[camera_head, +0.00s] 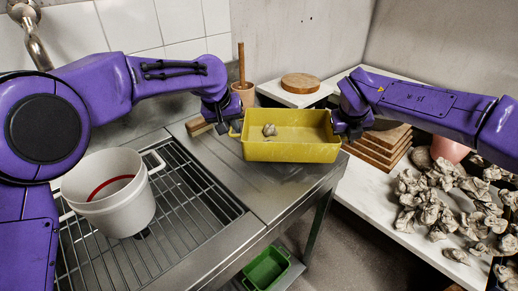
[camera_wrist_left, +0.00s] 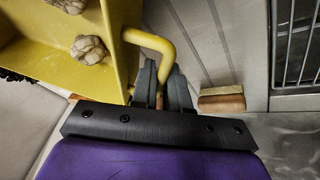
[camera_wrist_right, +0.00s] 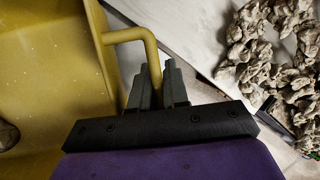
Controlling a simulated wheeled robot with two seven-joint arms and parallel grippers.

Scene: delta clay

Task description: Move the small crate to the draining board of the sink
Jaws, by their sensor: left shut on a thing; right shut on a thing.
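The small crate (camera_head: 290,151) is a yellow open tray with a handle at each end. It is over the metal draining board (camera_head: 215,165) beside the sink's grate; I cannot tell whether it touches the surface. Greyish clay lumps (camera_head: 269,130) lie inside it. My left gripper (camera_head: 228,122) is shut on the crate's left handle, which shows as a yellow bar in the left wrist view (camera_wrist_left: 152,43). My right gripper (camera_head: 347,130) is shut on the right handle, seen in the right wrist view (camera_wrist_right: 150,50).
A white bucket (camera_head: 125,205) stands on the sink's grate (camera_head: 185,205) at left. A wooden-backed brush (camera_head: 198,126) lies by my left gripper. Boards (camera_head: 380,148) and many clay lumps (camera_head: 440,200) are on the white table at right. A green crate (camera_head: 267,268) is below.

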